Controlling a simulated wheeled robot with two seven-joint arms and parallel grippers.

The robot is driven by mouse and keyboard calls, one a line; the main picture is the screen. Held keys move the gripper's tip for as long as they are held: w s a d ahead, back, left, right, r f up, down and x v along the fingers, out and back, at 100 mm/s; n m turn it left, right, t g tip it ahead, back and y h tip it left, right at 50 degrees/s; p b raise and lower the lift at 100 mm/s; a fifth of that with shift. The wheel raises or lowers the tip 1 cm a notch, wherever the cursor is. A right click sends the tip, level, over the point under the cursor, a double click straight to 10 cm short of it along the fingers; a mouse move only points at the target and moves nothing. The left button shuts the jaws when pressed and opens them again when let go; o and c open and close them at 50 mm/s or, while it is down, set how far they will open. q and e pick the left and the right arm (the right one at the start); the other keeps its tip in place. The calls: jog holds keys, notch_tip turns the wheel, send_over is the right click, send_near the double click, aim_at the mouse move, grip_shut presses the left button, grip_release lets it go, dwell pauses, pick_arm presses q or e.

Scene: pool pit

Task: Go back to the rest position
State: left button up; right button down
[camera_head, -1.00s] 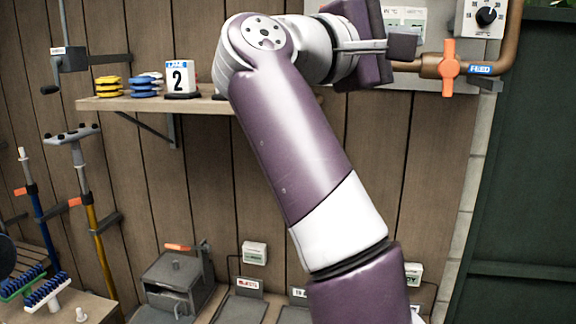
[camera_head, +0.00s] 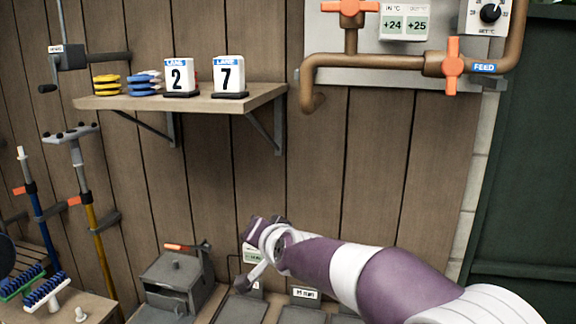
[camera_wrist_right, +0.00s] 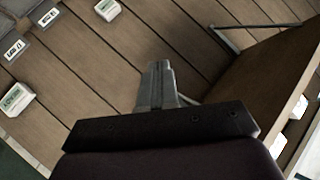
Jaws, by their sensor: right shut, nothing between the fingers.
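My right arm comes in from the lower right in the head view, low in front of the plank wall. My left arm and gripper are not in view.
The shelf (camera_head: 262,96) carries lane signs 2 (camera_head: 179,77) and 7 (camera_head: 229,75) and coloured discs. Pipes with an orange valve handle (camera_head: 452,67) are at upper right. A grey box (camera_head: 176,283) stands lower left beside the gripper. The wall between is clear.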

jog(key=s+d+f+n+g+h, duration=0.1)
jog(key=s+d+f+n+g, duration=0.15)
jog(key=s+d+f, duration=0.35)
jog(key=s+d+f+n+g+h, duration=0.1)
jog(key=s+d+f+g+h, duration=0.15)
jog(key=f, duration=0.55)
jog(key=s+d+f+g+h, duration=0.1)
jog(key=s+d+f+g, duration=0.2)
jog(key=s+d+f, duration=0.2)
jog(key=s+d+f+g+h, duration=0.1)
jog(key=s+d+f+g, duration=0.2)
jog(key=s+d, duration=0.8)
jog(key=s+f, duration=0.2)
jog(key=s, duration=0.2)
jog(key=shift+s, duration=0.35)
jog(key=shift+f, duration=0.15)
